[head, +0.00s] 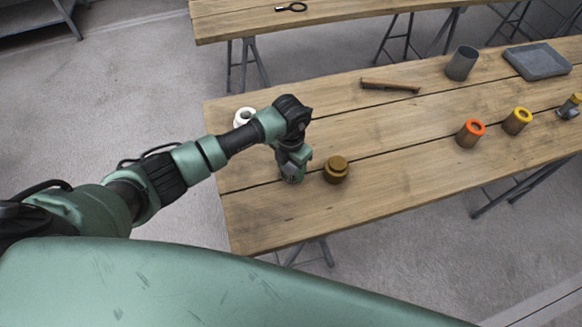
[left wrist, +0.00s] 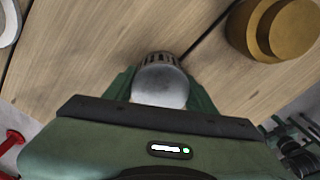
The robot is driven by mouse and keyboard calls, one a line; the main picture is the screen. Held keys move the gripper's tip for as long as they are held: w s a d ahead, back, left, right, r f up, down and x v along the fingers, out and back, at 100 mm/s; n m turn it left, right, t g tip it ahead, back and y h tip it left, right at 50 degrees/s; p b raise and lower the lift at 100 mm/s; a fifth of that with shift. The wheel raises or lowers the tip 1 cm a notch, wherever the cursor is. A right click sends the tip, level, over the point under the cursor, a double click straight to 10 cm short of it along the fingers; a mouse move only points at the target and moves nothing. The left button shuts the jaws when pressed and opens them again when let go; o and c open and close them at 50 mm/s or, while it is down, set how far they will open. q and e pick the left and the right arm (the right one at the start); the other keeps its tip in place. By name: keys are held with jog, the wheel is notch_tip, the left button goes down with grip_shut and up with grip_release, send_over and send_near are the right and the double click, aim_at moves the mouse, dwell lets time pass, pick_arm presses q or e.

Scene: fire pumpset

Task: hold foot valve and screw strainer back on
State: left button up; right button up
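A brass-brown stepped round piece (head: 336,170), which looks like the foot valve, stands on the near left part of the wooden table. It also shows at the top right of the left wrist view (left wrist: 240,27). My left gripper (head: 293,170) points down at the table just left of it. In the left wrist view its green fingers (left wrist: 160,95) close on both sides of a grey rounded metal piece with a slotted cage, the strainer (left wrist: 158,82). Whether the strainer touches the table I cannot tell. My right gripper is not in view.
A white ring (head: 244,117) lies behind my left arm at the table's left edge. The table middle is clear.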

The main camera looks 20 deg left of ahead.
aim_at(291, 165)
pick_arm(q)
jog(key=c, duration=0.7)
jog(key=shift+c, duration=0.2)
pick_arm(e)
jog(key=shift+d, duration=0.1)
pick_arm(q)
jog(key=shift+r, duration=0.1)
notch_tip(291, 165, up, 20)
jog(key=b, duration=0.4)
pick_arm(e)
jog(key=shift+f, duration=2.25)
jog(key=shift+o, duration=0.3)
